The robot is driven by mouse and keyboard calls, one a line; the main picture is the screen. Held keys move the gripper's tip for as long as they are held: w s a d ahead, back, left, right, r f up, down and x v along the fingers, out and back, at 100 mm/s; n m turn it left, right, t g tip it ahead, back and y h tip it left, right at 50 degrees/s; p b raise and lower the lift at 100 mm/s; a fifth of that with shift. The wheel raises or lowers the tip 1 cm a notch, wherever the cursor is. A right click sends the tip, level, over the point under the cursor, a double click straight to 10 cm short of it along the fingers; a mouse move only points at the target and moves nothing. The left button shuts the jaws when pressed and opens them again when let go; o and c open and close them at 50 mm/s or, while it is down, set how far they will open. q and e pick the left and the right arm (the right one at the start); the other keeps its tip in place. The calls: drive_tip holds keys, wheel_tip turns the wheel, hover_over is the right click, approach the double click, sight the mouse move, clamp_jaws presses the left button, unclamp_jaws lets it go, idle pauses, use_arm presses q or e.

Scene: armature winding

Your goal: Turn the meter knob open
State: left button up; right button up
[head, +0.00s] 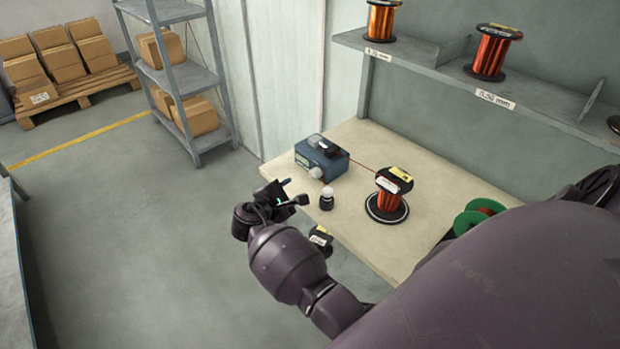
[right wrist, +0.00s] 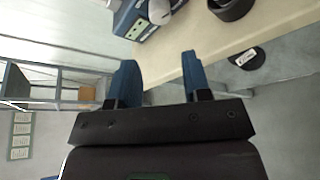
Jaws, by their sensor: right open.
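The blue meter box (head: 321,158) stands on the beige bench, with a display on its front and a pale round knob (head: 316,172) at its front right corner. My right gripper (head: 293,190) is off the bench's front left edge, short of the meter. Its blue fingers (right wrist: 160,75) are apart with nothing between them. My left gripper is not in view.
The bench (head: 350,212) also holds a small black item with a white top (head: 327,198) near the knob and a copper wire spool (head: 388,204) on a round base. A wall shelf (head: 440,62) with spools hangs above. Open floor (head: 130,240) lies left.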

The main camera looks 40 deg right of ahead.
sight(312, 176)
drive_tip(key=b+x, duration=0.1)
drive_tip(key=x, duration=0.9)
drive_tip(key=shift+d, duration=0.1)
drive_tip(key=shift+w+d, duration=0.1)
drive_tip(key=shift+d, duration=0.2)
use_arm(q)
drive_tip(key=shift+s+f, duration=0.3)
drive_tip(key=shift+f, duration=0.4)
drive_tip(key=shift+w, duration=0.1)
